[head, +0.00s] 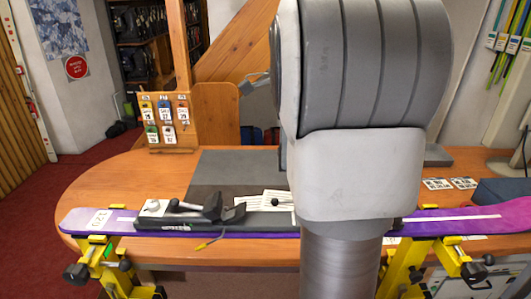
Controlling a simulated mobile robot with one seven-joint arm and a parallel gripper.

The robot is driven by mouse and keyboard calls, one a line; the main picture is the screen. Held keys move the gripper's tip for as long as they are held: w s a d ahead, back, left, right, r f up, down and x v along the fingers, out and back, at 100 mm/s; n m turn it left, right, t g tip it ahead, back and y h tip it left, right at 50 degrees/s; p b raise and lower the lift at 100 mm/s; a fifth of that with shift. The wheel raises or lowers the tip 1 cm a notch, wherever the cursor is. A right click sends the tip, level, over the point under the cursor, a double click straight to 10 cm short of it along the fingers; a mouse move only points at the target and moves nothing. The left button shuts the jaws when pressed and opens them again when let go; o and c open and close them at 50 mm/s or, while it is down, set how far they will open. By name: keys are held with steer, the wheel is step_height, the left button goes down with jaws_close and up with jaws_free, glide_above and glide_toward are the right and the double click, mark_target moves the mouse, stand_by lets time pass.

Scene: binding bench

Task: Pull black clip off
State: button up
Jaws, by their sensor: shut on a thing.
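I cannot make out a black clip for sure; my own arm covers the middle and right of the head view. My gripper is hidden behind that arm, so neither its fingers nor anything in them shows. A purple ski (470,221) lies lengthwise across the front of the bench, with a black binding (185,214) on its left part. A small black knob (275,202) on a thin rod shows just left of my arm, above the ski.
Yellow vises (98,262) hold the ski near both ends. The wooden bench (105,185) carries a grey mat (225,165), a rack of tagged pieces (165,122), a screwdriver (207,243) and cards (450,183). The bench's left end is mostly clear.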

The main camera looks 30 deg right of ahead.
steer(key=shift+r+p, duration=2.75)
steer(key=shift+r, duration=0.2)
steer(key=shift+f, duration=0.1)
